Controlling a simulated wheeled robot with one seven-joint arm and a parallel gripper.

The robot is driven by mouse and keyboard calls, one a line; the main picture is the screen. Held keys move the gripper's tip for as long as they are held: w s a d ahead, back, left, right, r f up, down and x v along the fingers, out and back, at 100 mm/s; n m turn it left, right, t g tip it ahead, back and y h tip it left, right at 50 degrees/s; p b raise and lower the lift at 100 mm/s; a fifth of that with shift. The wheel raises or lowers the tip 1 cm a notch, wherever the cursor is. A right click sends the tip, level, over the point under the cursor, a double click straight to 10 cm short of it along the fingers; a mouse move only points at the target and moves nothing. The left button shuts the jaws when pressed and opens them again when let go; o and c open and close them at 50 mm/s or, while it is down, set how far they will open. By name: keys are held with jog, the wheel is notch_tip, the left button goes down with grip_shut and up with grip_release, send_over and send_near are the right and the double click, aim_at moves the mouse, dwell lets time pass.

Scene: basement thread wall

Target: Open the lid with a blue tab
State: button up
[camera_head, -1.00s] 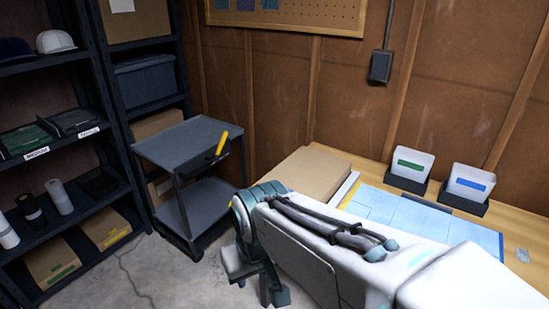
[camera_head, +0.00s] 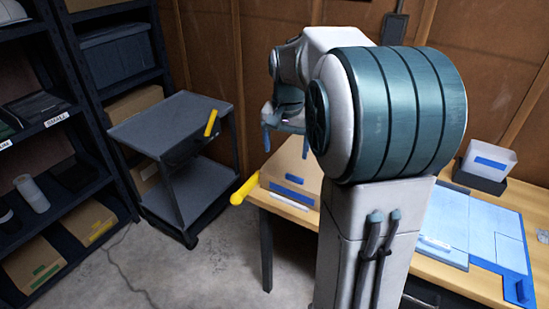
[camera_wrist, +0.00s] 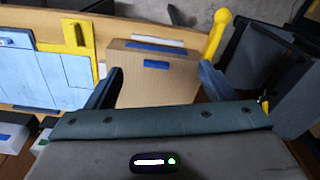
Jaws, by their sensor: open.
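A brown cardboard-coloured box (camera_head: 296,162) sits at the left end of the wooden table. A blue tab (camera_head: 293,179) and a blue strip show on its near side; my arm hides part of it. In the wrist view the box (camera_wrist: 140,85) lies beyond my gripper, with the blue tab (camera_wrist: 157,64) near its far edge. My gripper (camera_head: 285,145) is open and empty above the box. In the wrist view its two dark fingers (camera_wrist: 158,86) stand wide apart on either side of the box, with nothing between them. I cannot tell whether they touch it.
A yellow handle (camera_head: 245,188) sticks out at the table's left end. A grey cart (camera_head: 170,122) with a yellow handle stands left of it. A blue panel (camera_head: 455,225) lies right of my arm; a blue-labelled white bin (camera_head: 488,160) stands behind.

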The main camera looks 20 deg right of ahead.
aim_at(294, 176)
jog(key=w+d+f+m, duration=0.3)
jog(key=w+d, duration=0.3)
jog(key=shift+g, duration=0.4)
notch_tip(294, 176, down, 13)
jog(key=shift+w+f, duration=0.15)
jog(key=shift+f, duration=0.05)
